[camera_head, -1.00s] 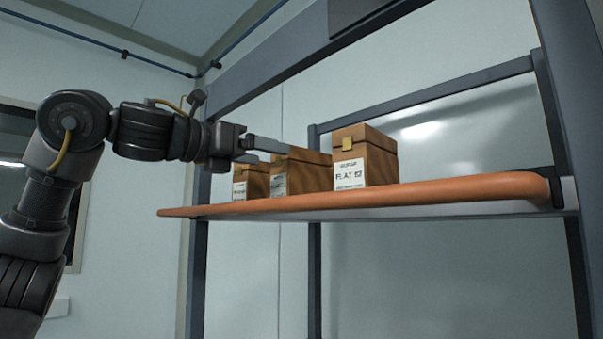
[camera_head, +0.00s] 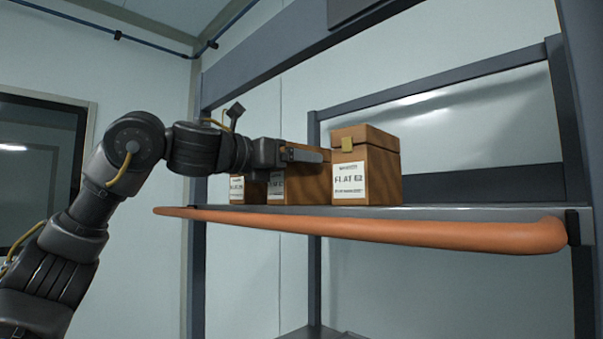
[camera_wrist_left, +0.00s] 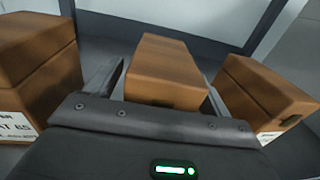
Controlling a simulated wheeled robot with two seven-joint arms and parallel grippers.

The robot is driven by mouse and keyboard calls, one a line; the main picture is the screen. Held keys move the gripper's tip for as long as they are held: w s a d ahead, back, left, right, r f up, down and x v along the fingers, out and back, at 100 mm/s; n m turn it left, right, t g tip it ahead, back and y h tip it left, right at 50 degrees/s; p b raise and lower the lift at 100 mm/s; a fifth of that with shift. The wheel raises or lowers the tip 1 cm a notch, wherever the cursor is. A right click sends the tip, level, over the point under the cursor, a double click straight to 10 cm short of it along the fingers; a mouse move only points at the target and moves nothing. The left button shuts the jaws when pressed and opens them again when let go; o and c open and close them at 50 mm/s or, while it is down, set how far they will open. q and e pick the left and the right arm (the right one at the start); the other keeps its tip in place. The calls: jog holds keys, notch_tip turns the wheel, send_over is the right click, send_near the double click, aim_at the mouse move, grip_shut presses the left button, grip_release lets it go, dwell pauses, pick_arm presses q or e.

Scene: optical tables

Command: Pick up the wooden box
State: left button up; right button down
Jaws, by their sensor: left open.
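Three wooden boxes with white labels stand in a row on a shelf. The middle box (camera_head: 308,184) is partly hidden by my left gripper (camera_head: 308,156). The left box (camera_head: 248,188) is mostly behind my wrist. In the left wrist view, my open fingers reach along both sides of one box (camera_wrist_left: 165,68), which lies between them. Whether they touch it is unclear. My right gripper is not in view.
The shelf (camera_head: 470,212) has a rounded orange front edge (camera_head: 400,232). Dark uprights (camera_head: 197,265) and a rear crossbar frame it. In the left wrist view, neighbouring boxes stand close on the left (camera_wrist_left: 35,55) and right (camera_wrist_left: 265,88). The shelf right of the "FLAT E2" box is clear.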

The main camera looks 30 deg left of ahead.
pick_arm(q)
jog(key=shift+s+r, duration=0.1)
jog(key=shift+s, duration=0.15)
jog(key=c, duration=0.4)
jog(key=shift+w, duration=0.15)
jog(key=c, duration=1)
notch_tip(320, 180, up, 4)
jog(key=shift+f+b, duration=0.15)
jog(key=shift+b, duration=0.45)
jog(key=b+v, duration=0.5)
jog(key=v, duration=1.3)
jog(key=shift+b, duration=0.35)
